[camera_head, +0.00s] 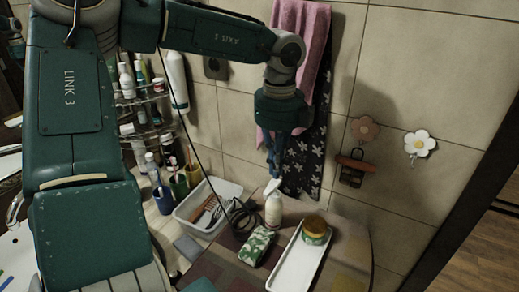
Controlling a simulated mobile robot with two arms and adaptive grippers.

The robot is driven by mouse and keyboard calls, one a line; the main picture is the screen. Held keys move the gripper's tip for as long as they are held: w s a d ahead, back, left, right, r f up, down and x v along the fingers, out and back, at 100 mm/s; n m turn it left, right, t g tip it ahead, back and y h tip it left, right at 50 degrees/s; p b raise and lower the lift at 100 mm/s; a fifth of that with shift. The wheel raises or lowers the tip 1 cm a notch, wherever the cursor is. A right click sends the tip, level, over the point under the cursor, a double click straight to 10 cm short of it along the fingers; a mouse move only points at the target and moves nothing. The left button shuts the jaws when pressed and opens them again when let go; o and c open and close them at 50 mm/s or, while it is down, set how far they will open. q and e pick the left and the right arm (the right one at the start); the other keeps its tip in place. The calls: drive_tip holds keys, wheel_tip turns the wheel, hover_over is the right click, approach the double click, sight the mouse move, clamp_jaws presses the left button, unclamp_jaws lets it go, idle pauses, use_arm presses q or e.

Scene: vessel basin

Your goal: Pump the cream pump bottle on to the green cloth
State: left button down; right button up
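The cream pump bottle (273,210) is a small pale bottle with a white pump head. It stands upright at the back of the counter near the tiled wall. The green cloth (256,246), folded and patterned with white, lies in front of it and slightly left. My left gripper (273,170) points down just above the pump head, its fingers close together with nothing visible between them. Whether the fingertips touch the pump head I cannot tell. My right gripper is not in view.
A white basket (184,213) with brushes and a black cable stands left of the bottle. A pink towel (312,25) and a dark patterned towel (305,165) hang behind the gripper.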

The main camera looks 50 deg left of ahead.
use_arm(q)
wheel_tip(320, 180, up, 6)
drive_tip(key=shift+f+p, duration=0.1)
drive_tip(key=shift+p, duration=1.1)
